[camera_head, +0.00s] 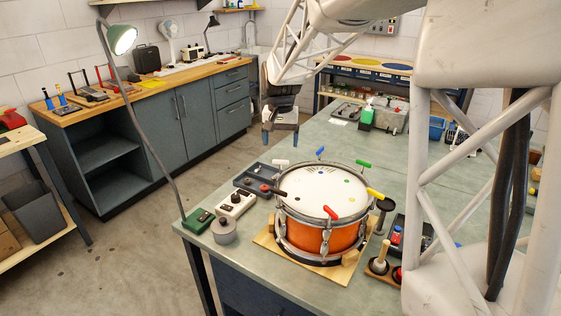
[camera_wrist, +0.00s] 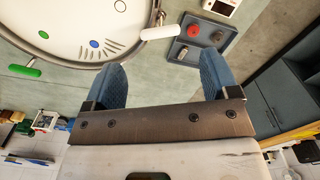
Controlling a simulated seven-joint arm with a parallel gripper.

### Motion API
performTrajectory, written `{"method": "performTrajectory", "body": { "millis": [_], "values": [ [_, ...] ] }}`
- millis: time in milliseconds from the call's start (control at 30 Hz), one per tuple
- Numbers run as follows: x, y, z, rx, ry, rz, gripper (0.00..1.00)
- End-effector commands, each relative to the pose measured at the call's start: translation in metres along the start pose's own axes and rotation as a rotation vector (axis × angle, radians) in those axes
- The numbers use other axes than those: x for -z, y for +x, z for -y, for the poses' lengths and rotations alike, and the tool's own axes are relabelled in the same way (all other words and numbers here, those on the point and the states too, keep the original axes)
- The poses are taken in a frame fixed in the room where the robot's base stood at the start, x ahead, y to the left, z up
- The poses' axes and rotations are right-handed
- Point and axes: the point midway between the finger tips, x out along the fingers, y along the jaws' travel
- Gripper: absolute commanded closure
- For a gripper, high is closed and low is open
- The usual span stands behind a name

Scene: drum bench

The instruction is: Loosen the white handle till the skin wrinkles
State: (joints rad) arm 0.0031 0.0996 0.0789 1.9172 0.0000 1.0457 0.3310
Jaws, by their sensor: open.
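My gripper (camera_head: 281,138) is above and behind the drum's back left edge, fingers pointing down. In the wrist view the open, empty fingers (camera_wrist: 163,68) straddle a gap; the white handle shows beyond them, apart from both.
Near the white handle are a dark tray with a red knob (camera_wrist: 192,31) and a white box (camera_head: 236,203). Blue (camera_head: 320,151), green (camera_head: 363,164), yellow (camera_head: 375,193) and red (camera_head: 330,212) handles stick out from the rim.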

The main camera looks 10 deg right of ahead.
Motion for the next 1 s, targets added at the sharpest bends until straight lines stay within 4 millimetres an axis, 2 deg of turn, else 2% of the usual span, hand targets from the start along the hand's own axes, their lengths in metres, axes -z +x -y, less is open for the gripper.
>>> {"method": "performTrajectory", "body": {
  "millis": [167,700,1000],
  "values": [
    [0.0,0.011,0.0,0.0,0.0,0.001,0.19],
    [0.0,0.069,0.0,0.0,0.0,0.001,0.19],
    [0.0,0.076,0.0,0.0,0.0,0.0,0.19]
  ]
}}
